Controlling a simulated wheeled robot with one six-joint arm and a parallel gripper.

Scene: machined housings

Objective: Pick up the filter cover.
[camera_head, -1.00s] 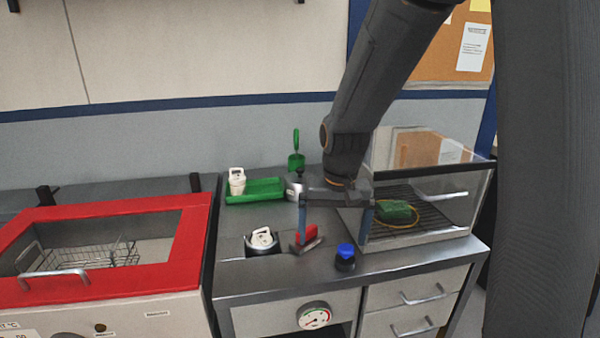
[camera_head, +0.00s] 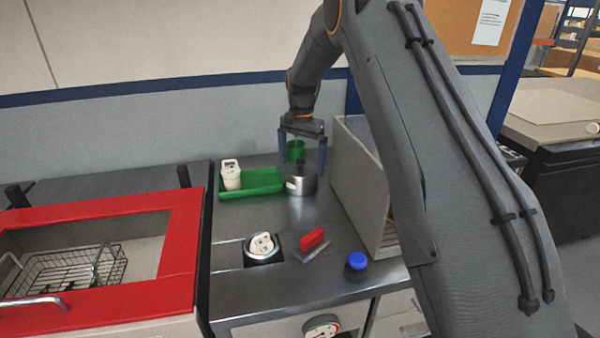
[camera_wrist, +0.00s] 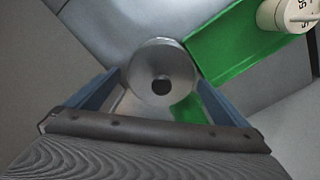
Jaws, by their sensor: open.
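A silver metal cylinder with a dark knob on top, which looks like the filter cover (camera_head: 303,187), stands on the steel counter against the right end of the green tray. It also shows in the wrist view (camera_wrist: 150,58) as a pale round piece with a dark centre. My gripper (camera_head: 302,164) is open and points down just above it. In the wrist view my gripper (camera_wrist: 160,84) has one blue finger on each side of the round piece. I cannot tell whether the fingers touch it.
A green tray (camera_head: 262,183) holds a white canister (camera_head: 231,177). A white-topped part (camera_head: 262,246) sits in a recess in front. A red-handled tool (camera_head: 312,241) and a blue-capped item (camera_head: 356,262) lie at front right.

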